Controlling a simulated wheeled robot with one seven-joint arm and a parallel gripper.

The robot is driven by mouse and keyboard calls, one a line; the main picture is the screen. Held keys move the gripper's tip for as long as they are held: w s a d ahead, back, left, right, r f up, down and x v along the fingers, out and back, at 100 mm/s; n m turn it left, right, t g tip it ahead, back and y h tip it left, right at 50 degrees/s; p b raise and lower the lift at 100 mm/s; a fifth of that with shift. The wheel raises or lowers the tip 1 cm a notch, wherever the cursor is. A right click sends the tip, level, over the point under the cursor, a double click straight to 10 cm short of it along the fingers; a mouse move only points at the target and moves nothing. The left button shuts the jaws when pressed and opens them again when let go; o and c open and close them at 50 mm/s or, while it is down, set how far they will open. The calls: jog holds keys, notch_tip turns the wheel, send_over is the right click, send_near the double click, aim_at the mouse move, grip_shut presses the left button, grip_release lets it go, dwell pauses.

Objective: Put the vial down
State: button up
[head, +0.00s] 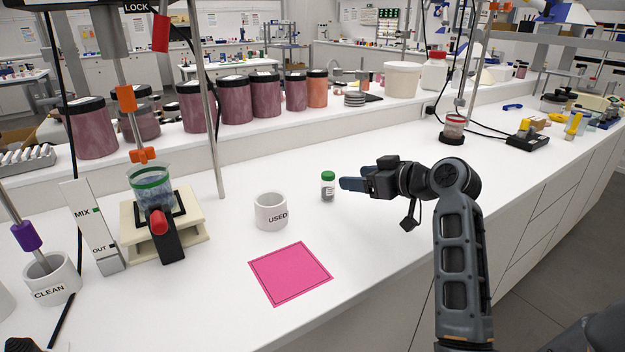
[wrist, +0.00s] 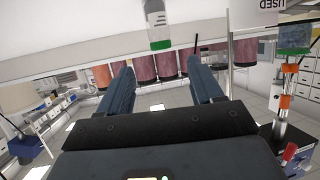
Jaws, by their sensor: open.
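The vial (head: 328,188), a small clear bottle with a green cap and a white label, stands upright on the white bench, right of the white USED cup (head: 271,212). My gripper (head: 350,184) is open and empty just right of the vial, its blue fingers pointing toward it with a small gap. In the wrist view, which looks upside down, the vial (wrist: 155,22) shows at the top centre, beyond the tips of my open fingers (wrist: 157,68) and not between them. A bright pink square mat (head: 290,272) lies bare in front of the USED cup.
A stand with a beaker (head: 150,182) and a MIX/OUT panel (head: 92,228) are on the left, near the CLEAN cup (head: 51,279). Large pigment jars (head: 265,95) line the raised back shelf. The bench right of the mat is clear.

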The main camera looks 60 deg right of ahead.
aim_at(328, 173)
jog(key=x, duration=0.4)
jog(key=p+x, duration=0.1)
jog(key=x, duration=0.3)
jog(key=shift+w+r, duration=0.1)
jog(key=shift+r, duration=0.1)
jog(key=c, duration=1.2)
jog(key=shift+r, duration=0.15)
